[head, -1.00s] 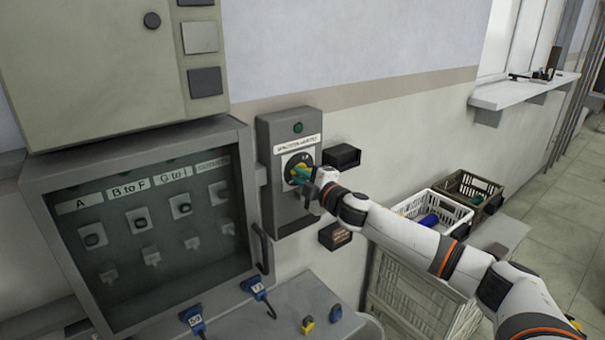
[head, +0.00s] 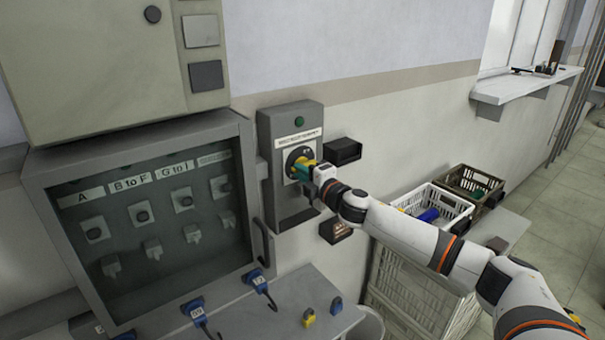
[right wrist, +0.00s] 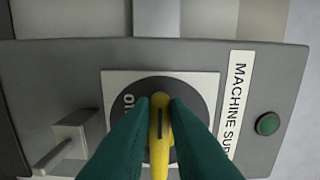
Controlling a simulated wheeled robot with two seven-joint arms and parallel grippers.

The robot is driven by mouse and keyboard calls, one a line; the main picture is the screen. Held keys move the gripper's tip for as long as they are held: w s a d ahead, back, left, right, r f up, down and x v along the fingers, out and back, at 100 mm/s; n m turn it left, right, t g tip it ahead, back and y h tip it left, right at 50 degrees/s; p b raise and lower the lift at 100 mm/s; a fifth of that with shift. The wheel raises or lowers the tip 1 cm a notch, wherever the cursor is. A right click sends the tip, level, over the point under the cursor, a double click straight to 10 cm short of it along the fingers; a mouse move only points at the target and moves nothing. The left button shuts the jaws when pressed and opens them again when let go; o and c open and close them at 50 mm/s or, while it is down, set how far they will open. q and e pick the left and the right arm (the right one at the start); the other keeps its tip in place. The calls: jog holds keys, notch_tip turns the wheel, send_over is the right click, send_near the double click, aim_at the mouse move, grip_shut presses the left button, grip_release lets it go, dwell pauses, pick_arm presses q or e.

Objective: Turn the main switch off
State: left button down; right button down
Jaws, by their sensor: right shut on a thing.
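The main switch is a grey wall box (head: 282,220) with a green lamp (head: 299,121), a white label (head: 298,139) and a dark round dial (right wrist: 139,92) on a white plate. A yellow handle (right wrist: 159,145) stands out from the dial. My right gripper (head: 301,170) is at the dial. In the right wrist view its green fingers (right wrist: 160,108) are shut on the yellow handle, one on each side. A mark near "OI" shows on the dial left of the fingers; the rest of the dial is partly hidden. My left gripper is not in view.
A glass-fronted cabinet (head: 136,300) with labelled switches stands left of the box. Black holders (head: 343,151) are on the wall to the right. Blue plugs and padlocks lie on the ledge (head: 285,300) below. Crates (head: 431,205) stand at the right.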

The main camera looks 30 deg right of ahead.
jog(key=c, duration=1.4)
grip_release()
jog(key=shift+s+f, duration=0.1)
jog(key=s+b, duration=0.7)
jog(key=s, duration=0.4)
jog(key=shift+s+d, duration=0.4)
jog(key=shift+d, duration=0.05)
